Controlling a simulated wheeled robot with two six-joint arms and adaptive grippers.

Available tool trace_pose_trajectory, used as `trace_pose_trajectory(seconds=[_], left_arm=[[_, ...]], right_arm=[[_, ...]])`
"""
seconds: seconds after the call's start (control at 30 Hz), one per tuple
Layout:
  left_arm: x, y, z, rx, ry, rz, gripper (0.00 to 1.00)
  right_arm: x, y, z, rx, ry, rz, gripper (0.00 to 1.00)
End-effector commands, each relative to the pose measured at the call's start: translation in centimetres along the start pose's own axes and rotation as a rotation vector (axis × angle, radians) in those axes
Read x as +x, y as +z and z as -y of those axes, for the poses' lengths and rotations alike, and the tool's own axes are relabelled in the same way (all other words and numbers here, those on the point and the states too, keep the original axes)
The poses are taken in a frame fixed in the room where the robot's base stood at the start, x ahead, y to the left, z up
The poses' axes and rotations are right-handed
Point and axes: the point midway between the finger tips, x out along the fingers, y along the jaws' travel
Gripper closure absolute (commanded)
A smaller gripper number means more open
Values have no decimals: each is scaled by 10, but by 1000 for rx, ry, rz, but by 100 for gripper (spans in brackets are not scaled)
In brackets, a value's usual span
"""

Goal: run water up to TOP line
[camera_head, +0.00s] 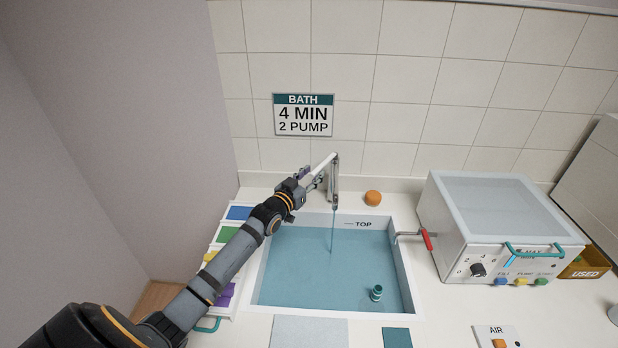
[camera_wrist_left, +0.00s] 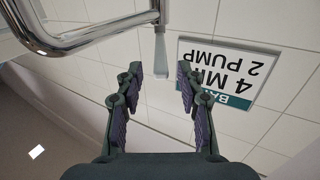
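The basin (camera_head: 405,285) holds blue-tinted water (camera_head: 320,275). The TOP line (camera_head: 362,224) is marked on its back wall, and the water surface appears just below it. A thin stream falls from the chrome tap (camera_head: 335,185) into the basin. My left gripper (camera_head: 316,176) is at the tap's lever (camera_head: 327,160). In the left wrist view, the fingers of my left gripper (camera_wrist_left: 161,78) are apart, with the pale lever end (camera_wrist_left: 161,55) just beyond and between their tips. I cannot tell whether they touch it. My right gripper is out of view.
A small teal fitting (camera_head: 376,292) stands in the water. A lidded box machine (camera_head: 490,240) with a red-handled lever (camera_head: 428,240) is right of the basin. Coloured drawers (camera_head: 240,213) line the left. A wall sign (camera_head: 303,115) hangs above.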

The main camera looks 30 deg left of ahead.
Motion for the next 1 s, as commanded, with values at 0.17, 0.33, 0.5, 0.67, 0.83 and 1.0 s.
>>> trace_pose_trajectory(seconds=[0.17, 0.33, 0.5, 0.67, 0.83, 1.0], left_arm=[[-15, 0, 0, 3, 0, 1, 62], [-20, 0, 0, -1, 0, 0, 62], [-20, 0, 0, -2, 0, 0, 62], [-20, 0, 0, -3, 0, 0, 62], [-20, 0, 0, -3, 0, 0, 62], [-20, 0, 0, -3, 0, 0, 62]], right_arm=[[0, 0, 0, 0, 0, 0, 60], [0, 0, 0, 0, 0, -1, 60], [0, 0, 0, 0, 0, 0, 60], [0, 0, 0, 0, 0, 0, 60], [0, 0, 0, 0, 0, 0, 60], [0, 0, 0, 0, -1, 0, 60]])
